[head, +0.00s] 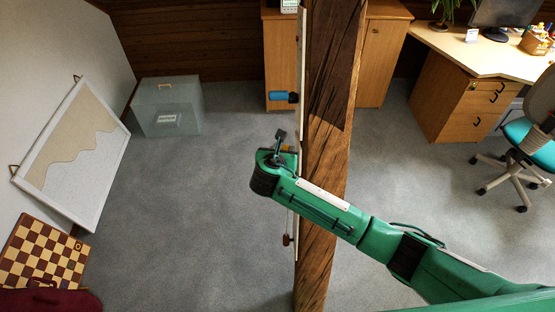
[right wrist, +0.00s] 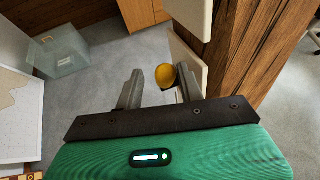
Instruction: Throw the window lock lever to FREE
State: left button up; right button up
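A timber post (head: 327,150) stands in the middle of the head view, with a pale narrow panel (head: 300,60) seen edge-on along its left side. A blue handle (head: 283,97) sticks out left from the panel, and a red-brown knob (head: 287,240) sits lower down. My right gripper (head: 280,138) is beside the panel between these two. In the right wrist view my right gripper (right wrist: 158,86) is open, with a yellow-orange knob (right wrist: 165,76) between its fingers, closer to the right finger. I cannot read any FREE marking or tell which handle is the window lock lever. My left gripper is out of view.
A translucent box (head: 168,108) stands on the grey floor at the left. A framed board (head: 75,150) and a chessboard (head: 42,255) lie further left. Cabinets, a desk (head: 475,50) and an office chair (head: 530,145) are behind and right. The floor left of the post is clear.

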jog(key=b+v, duration=0.1)
jog(key=v, duration=0.6)
jog(key=shift+s+a, duration=0.15)
jog(key=shift+a, duration=0.05)
jog(key=shift+r, duration=0.15)
